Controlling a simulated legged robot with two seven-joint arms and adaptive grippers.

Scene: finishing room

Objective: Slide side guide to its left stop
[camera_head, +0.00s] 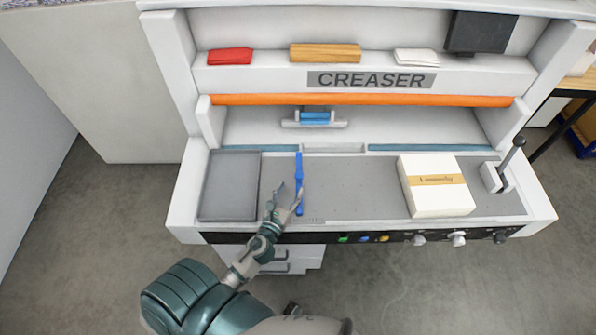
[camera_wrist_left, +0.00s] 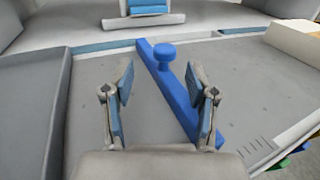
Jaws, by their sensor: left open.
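The side guide is a blue bar (camera_head: 299,172) with a round knob, lying front to back on the grey bed of the creaser. It also shows in the wrist view (camera_wrist_left: 173,75), running from the upper middle down to the right. My left gripper (camera_head: 287,190) is open and empty over the front of the bed, just left of the guide. In the wrist view its fingers (camera_wrist_left: 161,80) are spread, with the knob ahead between them. The right finger hides part of the bar; touching cannot be told. My right gripper is not seen.
A dark grey plate (camera_head: 230,185) lies on the bed to the left. A white stack with a tan band (camera_head: 436,195) stands right of the guide. A lever (camera_head: 512,155) rises at the far right. Knobs and coloured buttons line the front edge (camera_head: 380,239).

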